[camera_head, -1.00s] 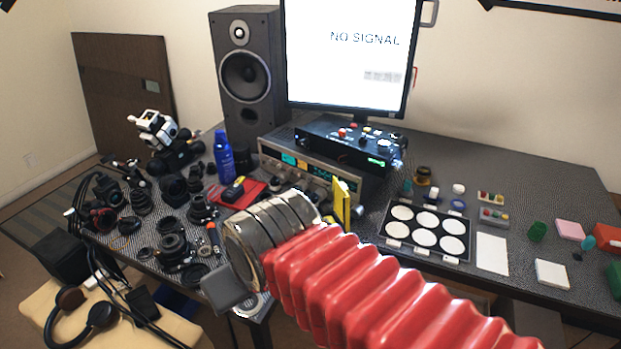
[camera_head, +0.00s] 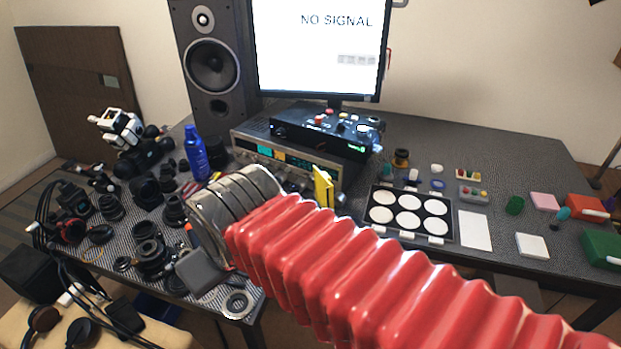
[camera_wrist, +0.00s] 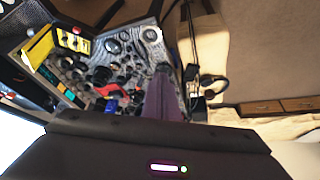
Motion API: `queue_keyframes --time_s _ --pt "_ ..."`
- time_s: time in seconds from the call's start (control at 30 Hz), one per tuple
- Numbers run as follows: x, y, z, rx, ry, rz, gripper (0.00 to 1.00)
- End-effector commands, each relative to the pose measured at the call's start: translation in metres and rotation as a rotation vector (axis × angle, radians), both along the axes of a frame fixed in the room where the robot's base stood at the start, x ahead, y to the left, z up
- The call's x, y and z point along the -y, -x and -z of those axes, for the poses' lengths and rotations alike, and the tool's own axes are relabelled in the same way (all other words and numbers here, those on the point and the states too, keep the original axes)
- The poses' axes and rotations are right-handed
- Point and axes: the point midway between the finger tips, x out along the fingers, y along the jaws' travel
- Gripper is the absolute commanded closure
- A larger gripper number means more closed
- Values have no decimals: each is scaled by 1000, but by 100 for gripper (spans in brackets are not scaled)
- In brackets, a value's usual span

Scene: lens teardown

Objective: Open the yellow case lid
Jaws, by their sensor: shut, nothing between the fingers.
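The yellow case (camera_head: 322,187) shows in the head view as an upright yellow panel in front of the radio, just beyond my arm. Its lower part is hidden by my arm. In the wrist view, at the upper left, the yellow lid panel (camera_wrist: 39,47) stands beside a yellow tray (camera_wrist: 73,40) with small dark and light items, so the lid looks raised. My gripper (camera_wrist: 163,68) is shut and empty, pointing over the table's front edge, apart from the case.
Several black lens parts (camera_head: 150,250) crowd the table's left. A blue spray can (camera_head: 195,153) stands by the radio (camera_head: 270,152). A black tray with white discs (camera_head: 410,214) lies to the right. Headphones (camera_head: 60,330) lie below the front edge.

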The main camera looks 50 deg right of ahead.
Motion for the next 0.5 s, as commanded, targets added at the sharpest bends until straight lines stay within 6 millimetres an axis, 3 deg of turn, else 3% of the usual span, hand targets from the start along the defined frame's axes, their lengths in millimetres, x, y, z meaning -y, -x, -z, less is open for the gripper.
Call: queue_keyframes --time_s 0.5 --pt "71 -43 16 -319 318 -178 100"
